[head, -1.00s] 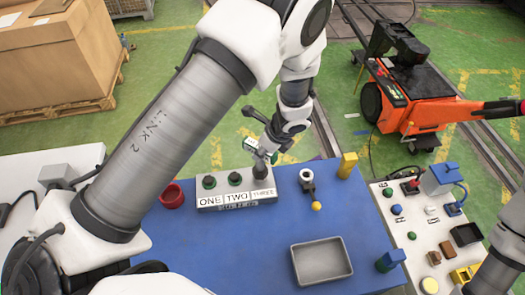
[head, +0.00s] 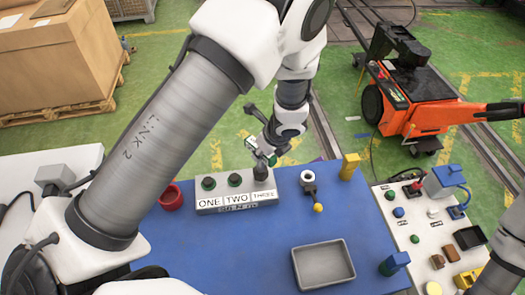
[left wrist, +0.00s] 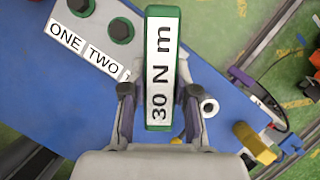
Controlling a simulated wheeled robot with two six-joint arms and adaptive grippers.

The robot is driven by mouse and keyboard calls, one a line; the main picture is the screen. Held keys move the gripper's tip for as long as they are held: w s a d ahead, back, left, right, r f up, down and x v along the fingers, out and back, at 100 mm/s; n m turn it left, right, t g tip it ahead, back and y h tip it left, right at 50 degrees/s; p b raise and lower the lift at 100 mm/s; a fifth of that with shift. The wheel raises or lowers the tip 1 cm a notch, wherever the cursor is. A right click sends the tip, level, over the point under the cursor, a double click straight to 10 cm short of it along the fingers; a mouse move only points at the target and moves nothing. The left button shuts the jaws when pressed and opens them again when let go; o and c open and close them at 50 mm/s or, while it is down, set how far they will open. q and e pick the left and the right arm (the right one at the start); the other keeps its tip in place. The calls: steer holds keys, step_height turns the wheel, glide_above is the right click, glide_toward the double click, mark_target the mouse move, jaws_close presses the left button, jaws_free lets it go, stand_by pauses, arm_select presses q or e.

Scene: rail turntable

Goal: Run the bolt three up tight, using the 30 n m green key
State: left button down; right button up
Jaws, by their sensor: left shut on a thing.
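My left gripper (head: 265,152) is shut on the green key (left wrist: 152,12), which has a white "30 N m" label facing the left wrist camera. The key is above the right end of the grey block (head: 240,205) labelled ONE, TWO, THREE. A dark upright piece (head: 261,173) stands at the THREE position under the gripper. Bolt three is hidden there, and I cannot tell how far the key is seated. Bolt one (head: 208,183) and bolt two (head: 235,179) show dark heads with green collars. My right gripper is not in view.
A red cup (head: 171,196) is left of the block. A ring-ended tool (head: 309,187) with a yellow ball, and a yellow block (head: 349,166), stand to its right. A grey tray (head: 323,280) lies in front. The blue table (head: 225,255) between is clear.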

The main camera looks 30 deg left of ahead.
arm_select(q)
steer(key=shift+s+a+m+t+h+b, duration=0.1)
steer(key=shift+m+t+h+b, duration=0.3)
steer(key=shift+m+b, duration=1.05)
steer(key=shift+s+m+t+h+b, duration=0.15)
steer(key=shift+m+t+b, duration=0.35)
steer(key=shift+m+b, duration=0.95)
steer(key=shift+w+n+b, duration=0.1)
steer(key=shift+n+b, duration=0.2)
steer(key=shift+b, duration=0.1)
steer(key=shift+m+h+b, duration=0.25)
steer(key=shift+m+b, duration=0.35)
steer(key=shift+b, duration=0.2)
steer(key=shift+a+m+t+h+b, duration=0.1)
steer(key=shift+m+t+h+b, duration=0.3)
steer(key=shift+m+b, duration=1.25)
steer(key=shift+m, duration=0.05)
steer(key=shift+m+h, duration=0.3)
steer(key=shift+h, duration=0.1)
